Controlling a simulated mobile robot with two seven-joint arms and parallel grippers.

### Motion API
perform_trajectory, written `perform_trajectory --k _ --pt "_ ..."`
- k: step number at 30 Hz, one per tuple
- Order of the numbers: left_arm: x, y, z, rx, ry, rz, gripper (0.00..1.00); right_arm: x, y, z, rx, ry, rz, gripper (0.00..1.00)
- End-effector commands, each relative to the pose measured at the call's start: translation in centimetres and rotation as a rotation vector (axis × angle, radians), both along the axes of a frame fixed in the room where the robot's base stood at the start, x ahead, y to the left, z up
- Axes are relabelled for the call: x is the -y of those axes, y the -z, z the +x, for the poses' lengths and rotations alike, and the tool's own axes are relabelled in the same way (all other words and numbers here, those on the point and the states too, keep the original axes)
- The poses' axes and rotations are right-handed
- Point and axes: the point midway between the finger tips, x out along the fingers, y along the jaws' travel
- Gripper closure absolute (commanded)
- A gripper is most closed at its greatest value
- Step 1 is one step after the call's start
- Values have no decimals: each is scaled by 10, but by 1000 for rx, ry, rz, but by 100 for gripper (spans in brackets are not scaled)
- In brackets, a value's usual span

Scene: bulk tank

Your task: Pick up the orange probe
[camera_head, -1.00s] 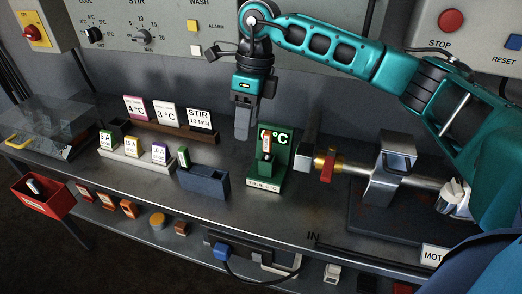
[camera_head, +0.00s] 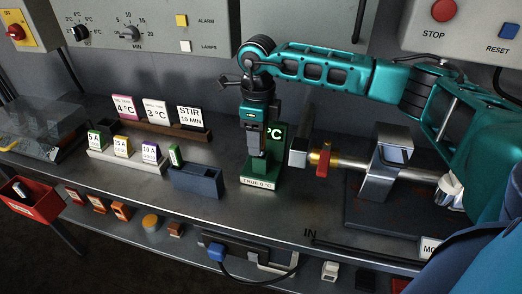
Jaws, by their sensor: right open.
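A green stand (camera_head: 270,172) with a °C sign and a label reading TRUE 0 °C is on the steel bench, right of the slate-blue holder. The small orange and white piece that showed upright in this stand earlier, which looks like the orange probe, is now hidden behind my gripper. My right gripper (camera_head: 256,150) points down, with its fingers in front of the stand and over its lower part. Its jaws are open. I cannot tell whether the fingers are around the probe or only in front of it. My left gripper is not in view.
A slate-blue holder (camera_head: 196,183) stands left of the stand. A red-handled valve (camera_head: 323,160) on a metal pipe is close on the right. Card racks (camera_head: 127,163) stand further left. Several orange blocks (camera_head: 121,211) lie on the lower shelf.

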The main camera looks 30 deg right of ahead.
Motion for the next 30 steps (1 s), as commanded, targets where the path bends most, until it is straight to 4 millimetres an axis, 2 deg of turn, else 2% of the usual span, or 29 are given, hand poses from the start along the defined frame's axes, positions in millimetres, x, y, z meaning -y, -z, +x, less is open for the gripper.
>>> perform_trajectory --k 1,4,12,28,30 --pt "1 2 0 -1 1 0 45 0 9 0 -1 0 0 49" --pt "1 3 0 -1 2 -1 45 0 18 0 -1 0 1 49" --pt "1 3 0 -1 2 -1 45 0 20 0 2 0 1 49" --pt "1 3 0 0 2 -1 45 -1 20 0 2 -1 1 100" --pt "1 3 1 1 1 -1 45 -1 20 0 2 -1 1 100"
